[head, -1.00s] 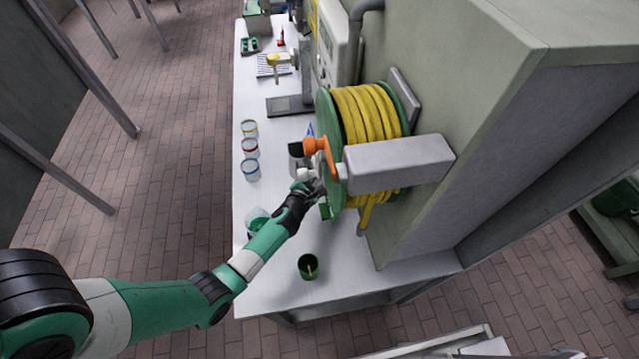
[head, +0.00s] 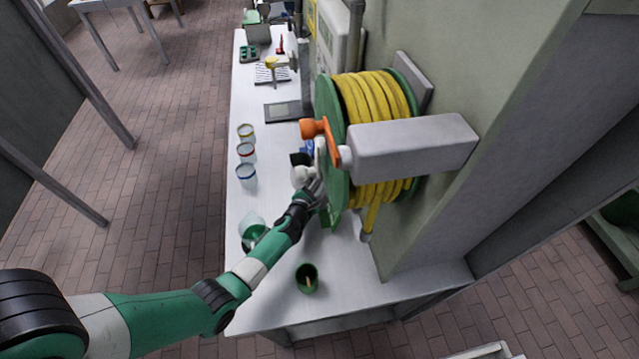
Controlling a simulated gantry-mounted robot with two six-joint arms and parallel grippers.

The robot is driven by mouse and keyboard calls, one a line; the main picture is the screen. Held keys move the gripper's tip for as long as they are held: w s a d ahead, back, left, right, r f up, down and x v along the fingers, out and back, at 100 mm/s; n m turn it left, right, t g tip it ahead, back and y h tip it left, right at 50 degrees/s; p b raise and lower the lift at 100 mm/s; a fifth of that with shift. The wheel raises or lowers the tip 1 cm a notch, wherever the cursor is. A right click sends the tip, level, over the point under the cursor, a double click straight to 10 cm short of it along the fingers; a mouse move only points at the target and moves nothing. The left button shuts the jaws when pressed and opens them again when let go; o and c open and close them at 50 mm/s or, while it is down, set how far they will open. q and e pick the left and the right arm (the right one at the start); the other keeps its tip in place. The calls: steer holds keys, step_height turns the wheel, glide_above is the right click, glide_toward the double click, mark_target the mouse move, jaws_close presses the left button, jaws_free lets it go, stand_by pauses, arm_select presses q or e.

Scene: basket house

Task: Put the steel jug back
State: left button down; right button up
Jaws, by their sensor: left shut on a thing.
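The steel jug (head: 300,159) shows only in part, as a dark mouth and a little grey body beside the hose reel. My arm and the reel's crank hide the rest of it. My left gripper (head: 306,179) reaches over the bench from the lower left and is shut on the jug, close to the reel's left side. Its fingertips are mostly hidden. I cannot tell whether the jug touches the bench. My right gripper is not in view.
The hose reel (head: 372,110) with its orange crank (head: 313,128) juts over the white bench (head: 270,300). Several containers line the left edge, including a red-banded jar (head: 246,153). A green cup (head: 307,279) stands near the front. A dark flat plate (head: 284,112) lies farther back.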

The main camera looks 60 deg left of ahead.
arm_select(q)
steer(key=c, duration=1)
jaws_free()
steer(key=shift+c, duration=0.2)
steer(key=shift+r, duration=0.2)
steer(key=p+v, duration=0.5)
steer(key=v, duration=0.6)
steer(key=shift+s+r, duration=0.1)
steer(key=shift+s, duration=0.05)
steer(key=shift+s+d, duration=0.25)
steer(key=shift+s, duration=0.05)
steer(key=shift+r, duration=0.1)
